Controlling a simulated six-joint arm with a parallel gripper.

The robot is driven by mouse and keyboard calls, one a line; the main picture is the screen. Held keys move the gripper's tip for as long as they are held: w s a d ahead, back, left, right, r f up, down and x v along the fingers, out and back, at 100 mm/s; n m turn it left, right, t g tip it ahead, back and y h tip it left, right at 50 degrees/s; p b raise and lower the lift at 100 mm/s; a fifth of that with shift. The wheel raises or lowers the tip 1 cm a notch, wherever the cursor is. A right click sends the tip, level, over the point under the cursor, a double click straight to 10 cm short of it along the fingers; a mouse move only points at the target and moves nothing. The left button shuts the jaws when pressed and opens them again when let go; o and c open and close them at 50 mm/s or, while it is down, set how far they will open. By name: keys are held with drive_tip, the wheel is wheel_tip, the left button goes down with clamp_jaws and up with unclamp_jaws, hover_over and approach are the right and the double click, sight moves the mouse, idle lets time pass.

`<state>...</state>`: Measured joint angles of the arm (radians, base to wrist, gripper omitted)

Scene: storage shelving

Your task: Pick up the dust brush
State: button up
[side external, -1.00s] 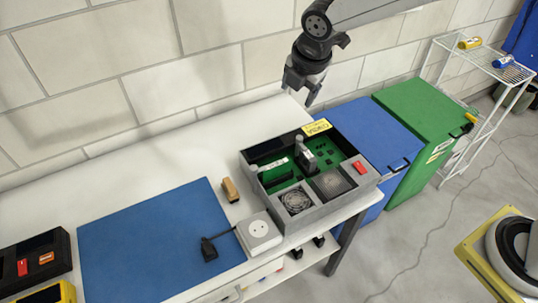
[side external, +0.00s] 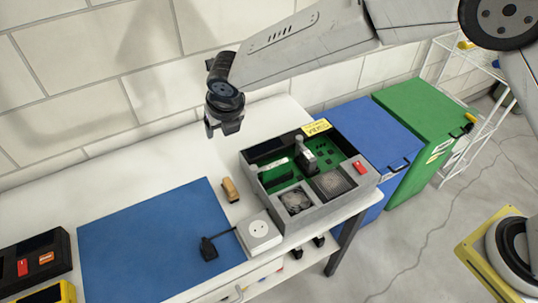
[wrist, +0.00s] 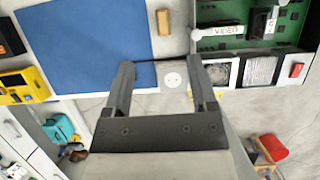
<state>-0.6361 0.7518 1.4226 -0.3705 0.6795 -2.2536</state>
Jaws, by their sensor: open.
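The dust brush, a small tan wooden block-like piece (side external: 230,189), lies on the white table between the blue mat and the open grey case. It also shows in the wrist view at the top centre (wrist: 163,22). My gripper (side external: 223,132) is open and empty, high above the table, toward the wall from the brush in the side view. In the wrist view my gripper's two fingers (wrist: 160,66) are spread apart, and the brush appears beyond their tips. Nothing hides the brush in either view.
The blue mat (side external: 150,240) lies left of the brush. A white socket box (side external: 259,232) with a black plug (side external: 208,248) sits close in front. The walled grey case (side external: 285,218) with a green circuit board stands right. The white table (side external: 110,182) is clear behind the brush.

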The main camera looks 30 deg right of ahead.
approach(229, 184)
drive_tip(key=x, duration=0.2)
drive_tip(key=shift+w+d+f, duration=0.1)
drive_tip(key=shift+f, duration=0.2)
drive_tip(key=shift+x, duration=1.3)
drive_tip(key=shift+f, duration=0.1)
drive_tip(key=shift+x, duration=2.45)
drive_tip(key=shift+w, duration=0.1)
drive_tip(key=shift+c, duration=0.2)
clamp_jaws()
